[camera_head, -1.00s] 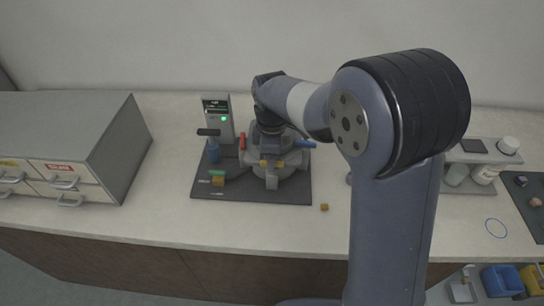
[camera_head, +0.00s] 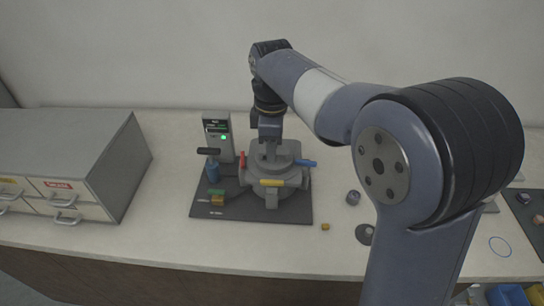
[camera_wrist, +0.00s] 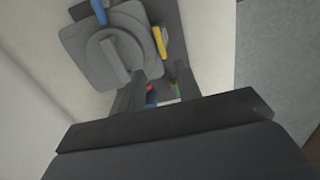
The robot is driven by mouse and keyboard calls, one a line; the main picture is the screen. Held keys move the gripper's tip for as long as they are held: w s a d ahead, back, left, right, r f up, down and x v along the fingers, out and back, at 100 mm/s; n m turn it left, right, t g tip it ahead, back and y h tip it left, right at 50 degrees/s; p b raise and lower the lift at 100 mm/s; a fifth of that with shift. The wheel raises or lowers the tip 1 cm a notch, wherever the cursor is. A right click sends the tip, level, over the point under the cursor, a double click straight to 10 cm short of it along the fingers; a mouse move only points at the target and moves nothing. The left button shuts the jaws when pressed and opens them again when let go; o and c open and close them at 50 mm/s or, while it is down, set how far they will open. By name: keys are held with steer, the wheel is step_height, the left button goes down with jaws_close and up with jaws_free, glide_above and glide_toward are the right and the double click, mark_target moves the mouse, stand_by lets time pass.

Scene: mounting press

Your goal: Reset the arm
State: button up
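The mounting press (camera_head: 284,176) is a grey round body on a dark base mat (camera_head: 290,213). It carries a red handle (camera_head: 242,161), a yellow handle (camera_head: 271,183) and a blue handle (camera_head: 305,163). My gripper (camera_head: 270,153) points down just above and behind the press top. In the wrist view the press top (camera_wrist: 90,60) lies at the upper left, with the yellow handle (camera_wrist: 160,42) and blue handle (camera_wrist: 99,11) beside it. The two fingers (camera_wrist: 157,88) stand apart there with nothing held between them. Whether they touch the press is unclear.
A drawer cabinet (camera_head: 85,165) is at the left. A small orange cube (camera_head: 325,227), a grey round part (camera_head: 353,197) and a dark disc (camera_head: 365,235) lie to the right.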

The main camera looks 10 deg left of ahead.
mark_target(272, 181)
stand_by(0.4)
step_height(272, 181, down, 11)
steer(key=shift+r, duration=0.1)
stand_by(0.3)
steer(key=shift+r, duration=0.2)
